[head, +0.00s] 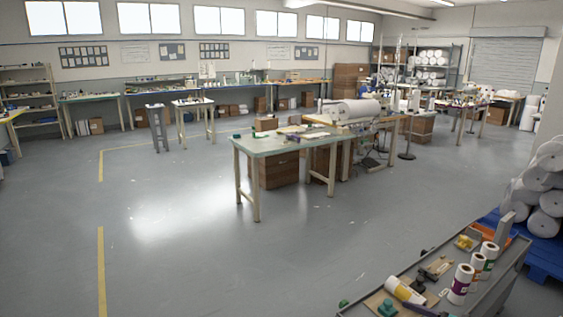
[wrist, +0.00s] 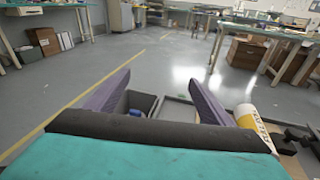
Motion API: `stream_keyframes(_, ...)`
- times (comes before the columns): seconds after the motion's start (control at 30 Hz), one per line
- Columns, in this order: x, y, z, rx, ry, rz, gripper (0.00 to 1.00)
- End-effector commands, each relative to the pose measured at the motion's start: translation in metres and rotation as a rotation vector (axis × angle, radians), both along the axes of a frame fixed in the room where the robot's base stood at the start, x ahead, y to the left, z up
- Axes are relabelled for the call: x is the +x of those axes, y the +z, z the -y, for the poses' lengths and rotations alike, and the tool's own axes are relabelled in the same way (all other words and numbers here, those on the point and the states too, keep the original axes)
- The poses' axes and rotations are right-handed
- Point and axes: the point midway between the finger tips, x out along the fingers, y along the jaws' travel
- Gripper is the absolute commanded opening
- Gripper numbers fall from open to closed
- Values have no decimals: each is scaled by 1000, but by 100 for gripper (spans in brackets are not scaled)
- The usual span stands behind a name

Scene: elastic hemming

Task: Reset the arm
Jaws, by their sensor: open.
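My gripper (wrist: 160,92) shows in the wrist view, with its two purple-grey fingers spread wide apart and nothing between them. Past the fingers are the grey floor and, lower down, part of a grey tray. My gripper does not show in the head view. The arm itself is not seen in the head view either.
A grey cart tray (head: 520,254) at the lower right holds spools, a yellow-labelled roll (head: 405,291) and small tools. A green-topped worktable (head: 265,146) stands mid-room with boxes beneath. White rolls (head: 545,185) are stacked at the right. The floor at left and centre is clear.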

Motion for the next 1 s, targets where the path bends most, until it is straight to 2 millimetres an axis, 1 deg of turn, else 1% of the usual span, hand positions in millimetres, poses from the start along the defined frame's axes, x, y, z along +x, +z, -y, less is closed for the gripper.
stream_keyframes(0.03, 4, -13, -24, 5, 34, -13, 76)
stream_keyframes(0.23, 10, -54, -102, -3, 159, -78, 76)
stream_keyframes(0.3, 8, -70, -130, -11, 204, -104, 76)
stream_keyframes(0.37, 5, -84, -153, -25, 244, -124, 76)
stream_keyframes(0.4, 2, -93, -169, -35, 272, -138, 76)
stream_keyframes(0.47, -3, -107, -192, -52, 313, -157, 76)
stream_keyframes(0.5, -7, -117, -207, -66, 341, -169, 76)
stream_keyframes(0.57, -15, -131, -228, -91, 385, -186, 76)
stream_keyframes(0.6, -21, -141, -242, -107, 415, -196, 76)
stream_keyframes(0.67, -30, -155, -263, -135, 462, -209, 76)
stream_keyframes(0.7, -38, -165, -276, -155, 493, -217, 76)
stream_keyframes(0.77, -50, -180, -295, -186, 542, -229, 76)
stream_keyframes(0.8, -58, -189, -307, -210, 576, -233, 76)
stream_keyframes(0.9, -81, -213, -335, -271, 663, -245, 76)
stream_keyframes(0.97, -97, -227, -350, -311, 719, -246, 76)
stream_keyframes(1.0, -108, -237, -360, -338, 758, -249, 76)
